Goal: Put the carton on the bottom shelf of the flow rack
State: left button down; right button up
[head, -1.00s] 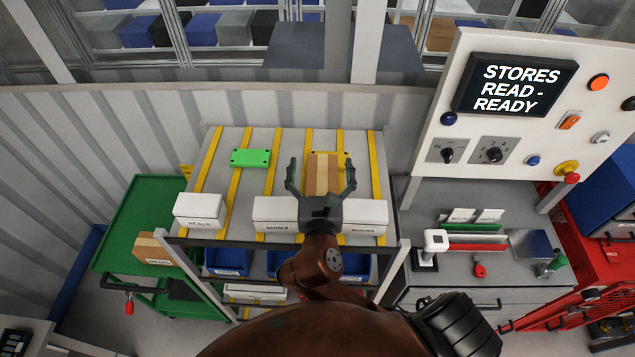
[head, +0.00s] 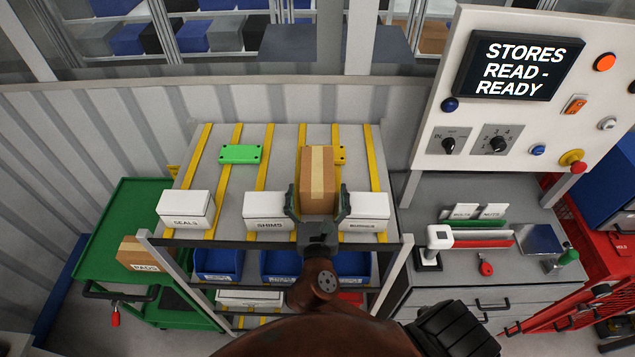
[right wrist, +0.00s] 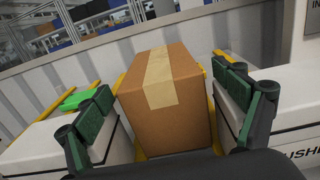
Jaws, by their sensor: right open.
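The brown carton (head: 317,172) with a pale tape strip stands on the top deck of the flow rack (head: 222,190). My right gripper (head: 318,192) is open at its near side, with one finger to the left and one to the right. In the right wrist view the carton (right wrist: 166,105) sits between and beyond the open fingers, with gaps visible at both sides. The rack's bottom shelf is mostly hidden below the upper levels and my arm; a white box (head: 248,298) shows low down there. My left gripper is not in view.
White boxes marked SEALS (head: 185,208) and SHIMS (head: 264,211) and another white box (head: 366,211) flank the carton's lane. Blue bins (head: 218,264) sit below. A green cart (head: 125,215) holds another brown box (head: 137,254). A control panel (head: 520,110) stands at right.

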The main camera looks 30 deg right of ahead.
aim_at(317, 167)
jog(key=shift+w+d+r, duration=0.15)
jog(key=shift+w+d, duration=0.2)
jog(key=shift+w, duration=0.2)
jog(key=p+x, duration=0.1)
jog(key=x, duration=0.5)
jog(key=shift+w+d, duration=0.1)
jog(key=shift+w, duration=0.1)
jog(key=shift+s, duration=0.15)
jog(key=shift+c, duration=0.8)
jog(key=c, duration=1.3)
jog(key=shift+c, duration=1)
jog(key=shift+r, duration=0.1)
